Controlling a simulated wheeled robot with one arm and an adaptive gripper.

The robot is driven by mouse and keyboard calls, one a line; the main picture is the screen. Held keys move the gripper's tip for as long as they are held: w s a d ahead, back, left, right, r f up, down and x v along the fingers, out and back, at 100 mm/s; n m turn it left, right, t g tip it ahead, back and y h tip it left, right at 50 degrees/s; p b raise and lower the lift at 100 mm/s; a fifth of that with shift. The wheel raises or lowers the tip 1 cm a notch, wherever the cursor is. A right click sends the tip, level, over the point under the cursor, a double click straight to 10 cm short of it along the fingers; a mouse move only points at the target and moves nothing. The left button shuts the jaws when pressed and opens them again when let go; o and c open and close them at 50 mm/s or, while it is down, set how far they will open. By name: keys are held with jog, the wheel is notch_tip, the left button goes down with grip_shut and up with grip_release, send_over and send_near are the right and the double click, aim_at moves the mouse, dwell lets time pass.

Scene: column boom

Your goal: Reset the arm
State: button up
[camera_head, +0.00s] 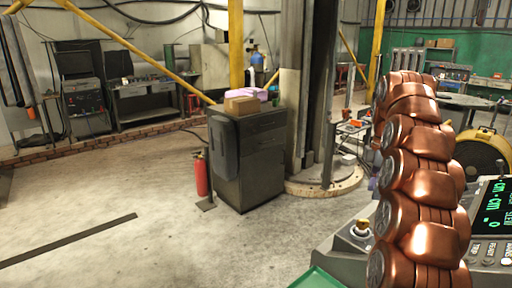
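A copper-coloured jointed column (424,190) with round silver discs along its left side rises through the right of the view. It looks like a segmented arm, but I cannot tell for sure whether it is mine. Its lower end runs out of the bottom edge. It stands in front of a grey control console (345,245) and hides part of it. I cannot make out two fingertips anywhere, so my gripper does not show.
The console has a green-lit display (497,203) at the right edge. A dark drawer cabinet (250,160) stands mid-view with a cardboard box (242,105) on top. A red extinguisher (201,174) stands left of it. The concrete floor (110,195) at left is mostly clear.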

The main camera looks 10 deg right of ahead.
jog(key=s+a+f+m, duration=0.2)
jog(key=s+a+m, duration=0.4)
jog(key=s+a, duration=1.05)
jog(key=s+a+f+m, duration=0.2)
jog(key=s+a+f, duration=0.1)
jog(key=s, duration=0.4)
jog(key=s+a+f+m+g, duration=0.1)
jog(key=s+a+f+m, duration=0.1)
jog(key=s, duration=0.5)
jog(key=s+a+f+m, duration=0.3)
jog(key=s+f+m, duration=0.1)
jog(key=s+f, duration=0.2)
jog(key=shift+s+a+g, duration=0.35)
jog(key=shift+s+g, duration=0.05)
jog(key=shift+s, duration=0.05)
